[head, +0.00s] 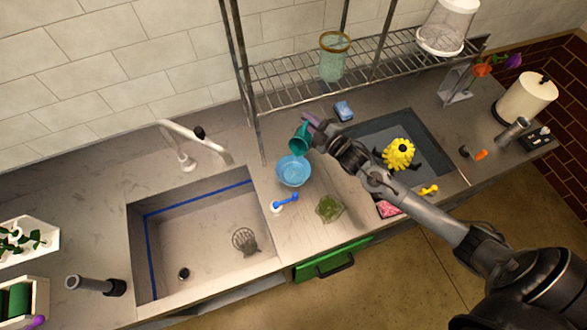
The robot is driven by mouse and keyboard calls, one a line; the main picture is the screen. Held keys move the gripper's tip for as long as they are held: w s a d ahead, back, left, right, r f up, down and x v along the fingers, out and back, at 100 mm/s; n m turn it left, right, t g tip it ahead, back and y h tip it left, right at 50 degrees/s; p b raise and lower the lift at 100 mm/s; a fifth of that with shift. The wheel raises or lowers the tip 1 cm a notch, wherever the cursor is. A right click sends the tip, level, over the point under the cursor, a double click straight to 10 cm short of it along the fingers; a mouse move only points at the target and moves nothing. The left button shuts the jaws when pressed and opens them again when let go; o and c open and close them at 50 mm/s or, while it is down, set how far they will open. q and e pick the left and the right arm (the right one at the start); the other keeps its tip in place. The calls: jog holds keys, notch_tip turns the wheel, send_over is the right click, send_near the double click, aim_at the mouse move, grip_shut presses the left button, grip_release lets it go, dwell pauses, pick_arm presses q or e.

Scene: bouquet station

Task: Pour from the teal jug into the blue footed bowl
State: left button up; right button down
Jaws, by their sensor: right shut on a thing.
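The teal jug (301,141) is tilted above the far right rim of the blue footed bowl (293,171). My right gripper (315,133) is shut on the jug and holds it off the counter. The bowl stands upright on the counter strip between the two sinks; its foot is hidden from above. The jug's mouth points down and left toward the bowl. I cannot tell whether anything is flowing out. My left gripper is not in view.
The large sink (205,222) lies left of the bowl, with a faucet (190,150) behind it. A blue-handled item (286,201) and a green clump (329,208) are in front. A wire rack (290,83) stands behind.

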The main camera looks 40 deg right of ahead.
jog(key=shift+w+d+r+m+p, duration=0.15)
jog(key=shift+d+r+m+p, duration=0.25)
jog(key=shift+r+p, duration=0.45)
jog(key=d+m+p, duration=0.1)
jog(key=p, duration=0.1)
jog(key=d+f+m+g+p, duration=0.1)
jog(key=shift+w+f+m+g+p, duration=0.15)
jog(key=shift+w+m+g+p, duration=0.15)
jog(key=shift+w+m+p, duration=0.1)
jog(key=shift+f+m, duration=0.3)
jog(key=shift+f, duration=0.2)
jog(key=shift+d+f+m+g+y+p, duration=0.1)
jog(key=shift+m+g+y+p, duration=0.2)
jog(key=shift+m+g+p, duration=0.1)
jog(key=shift+d+f, duration=0.1)
